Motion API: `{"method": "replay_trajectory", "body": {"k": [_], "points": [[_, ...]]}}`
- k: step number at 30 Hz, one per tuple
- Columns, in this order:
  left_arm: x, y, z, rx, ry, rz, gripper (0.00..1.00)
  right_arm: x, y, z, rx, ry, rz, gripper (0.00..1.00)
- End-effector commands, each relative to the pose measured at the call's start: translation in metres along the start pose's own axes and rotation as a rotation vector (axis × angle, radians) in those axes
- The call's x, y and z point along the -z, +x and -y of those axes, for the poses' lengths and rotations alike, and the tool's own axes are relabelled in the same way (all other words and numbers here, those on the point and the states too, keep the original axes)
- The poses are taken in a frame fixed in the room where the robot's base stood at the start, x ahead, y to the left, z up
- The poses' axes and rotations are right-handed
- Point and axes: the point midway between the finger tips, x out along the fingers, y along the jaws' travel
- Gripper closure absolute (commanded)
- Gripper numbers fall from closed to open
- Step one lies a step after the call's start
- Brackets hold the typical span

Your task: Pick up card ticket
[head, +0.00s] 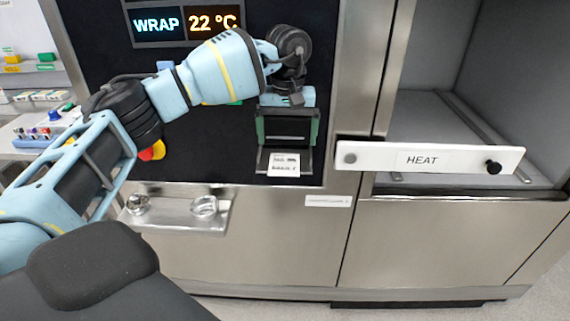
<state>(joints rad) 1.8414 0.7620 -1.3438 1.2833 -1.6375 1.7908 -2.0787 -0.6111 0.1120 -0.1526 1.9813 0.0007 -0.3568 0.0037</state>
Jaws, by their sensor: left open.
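The card ticket (284,166) is a small white card with dark print. It sticks out at the lower front of a dark green-edged printer (290,129) on the black panel. My left arm comes in from the left and bends at the wrist above the printer. My left gripper (291,98) is just above the printer's top, open and apart from the ticket. Its fingers are small and partly hidden by the wrist. My right gripper is not in view.
A white bar labelled HEAT (430,158) stands across the open chamber at the right. A metal shelf (180,215) with two rings juts out below the panel. A red and yellow button (155,151) is left of the printer. The space before the ticket looks clear.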

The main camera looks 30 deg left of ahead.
Motion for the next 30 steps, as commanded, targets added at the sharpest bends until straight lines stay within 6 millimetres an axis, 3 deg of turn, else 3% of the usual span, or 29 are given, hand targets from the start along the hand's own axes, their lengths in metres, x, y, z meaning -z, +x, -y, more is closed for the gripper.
{"method": "replay_trajectory", "body": {"k": [6,14,24,30], "points": [[0.000,0.025,0.001,0.003,-0.001,0.006,0.04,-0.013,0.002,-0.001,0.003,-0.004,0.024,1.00],[0.001,0.030,0.002,0.000,-0.002,0.003,0.04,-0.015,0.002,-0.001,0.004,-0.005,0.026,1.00],[0.003,0.076,0.008,0.003,0.000,0.008,0.04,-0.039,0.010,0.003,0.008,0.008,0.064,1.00],[0.003,0.077,0.008,-0.002,-0.001,0.002,0.04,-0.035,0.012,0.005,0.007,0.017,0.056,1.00]]}}
